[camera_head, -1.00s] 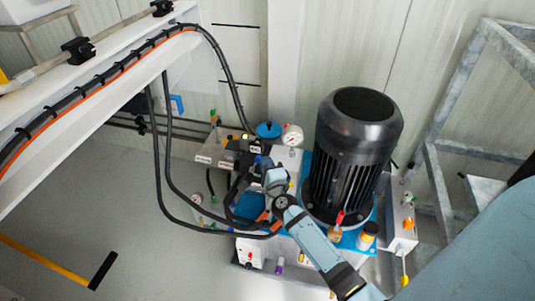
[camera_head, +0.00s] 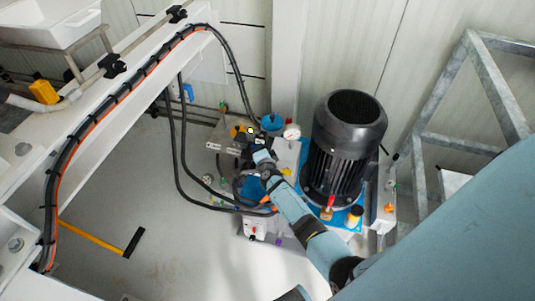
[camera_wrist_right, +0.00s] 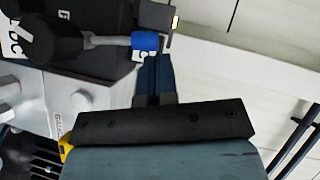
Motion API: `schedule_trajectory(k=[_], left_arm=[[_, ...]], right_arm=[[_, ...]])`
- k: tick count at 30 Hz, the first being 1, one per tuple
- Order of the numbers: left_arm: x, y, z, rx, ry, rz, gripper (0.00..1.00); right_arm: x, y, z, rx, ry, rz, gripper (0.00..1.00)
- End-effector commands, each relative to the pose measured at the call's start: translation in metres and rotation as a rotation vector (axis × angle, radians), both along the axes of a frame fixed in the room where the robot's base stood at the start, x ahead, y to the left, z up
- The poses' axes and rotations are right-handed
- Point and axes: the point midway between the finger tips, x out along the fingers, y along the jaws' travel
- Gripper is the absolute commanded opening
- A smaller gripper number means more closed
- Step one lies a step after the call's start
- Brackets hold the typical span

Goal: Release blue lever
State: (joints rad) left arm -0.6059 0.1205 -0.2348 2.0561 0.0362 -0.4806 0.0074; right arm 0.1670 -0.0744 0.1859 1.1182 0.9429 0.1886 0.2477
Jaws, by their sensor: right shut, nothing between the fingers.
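In the right wrist view a lever with a blue sleeve (camera_wrist_right: 146,42) on a grey rod runs from a black round hub at the left to a dark grey block. My right gripper (camera_wrist_right: 155,62) is shut and empty. Its dark fingertips are just below the blue sleeve, touching or very close; I cannot tell which. In the head view my right arm reaches in from the lower right, and the right gripper (camera_head: 252,148) is at the pump unit's black valve block, where the lever is too small to make out. My left gripper is not in view.
A large black motor (camera_head: 347,140) stands right of my right arm. A pressure gauge (camera_head: 292,132) and a blue cap (camera_head: 272,123) are behind the gripper. Black hoses (camera_head: 178,150) hang at the left. A metal frame (camera_head: 495,85) stands at the right.

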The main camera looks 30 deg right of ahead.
Motion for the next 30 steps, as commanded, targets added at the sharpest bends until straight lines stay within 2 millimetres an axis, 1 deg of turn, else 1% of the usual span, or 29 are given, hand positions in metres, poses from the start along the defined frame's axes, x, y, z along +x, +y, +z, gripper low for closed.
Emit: schedule_trajectory(k=[1,2,6,8,12,18,30], left_arm=[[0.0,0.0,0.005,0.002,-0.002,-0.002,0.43],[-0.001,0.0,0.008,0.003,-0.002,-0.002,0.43],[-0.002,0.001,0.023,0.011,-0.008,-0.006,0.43],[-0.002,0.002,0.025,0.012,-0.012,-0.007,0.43],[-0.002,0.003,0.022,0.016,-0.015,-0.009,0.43],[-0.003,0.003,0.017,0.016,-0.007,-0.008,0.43],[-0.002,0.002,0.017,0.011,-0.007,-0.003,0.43]], right_arm=[[0.009,0.003,0.004,-0.006,0.009,0.0,0.0],[0.012,0.004,0.006,-0.012,0.017,0.0,0.0],[0.018,0.008,0.01,-0.053,0.068,-0.001,0.0],[0.02,0.011,0.008,-0.067,0.085,0.001,0.0],[0.025,0.016,0.002,-0.079,0.097,0.003,0.0],[0.032,0.02,0.002,-0.079,0.095,0.001,0.0],[0.037,0.025,0.002,-0.079,0.095,0.002,0.0]])
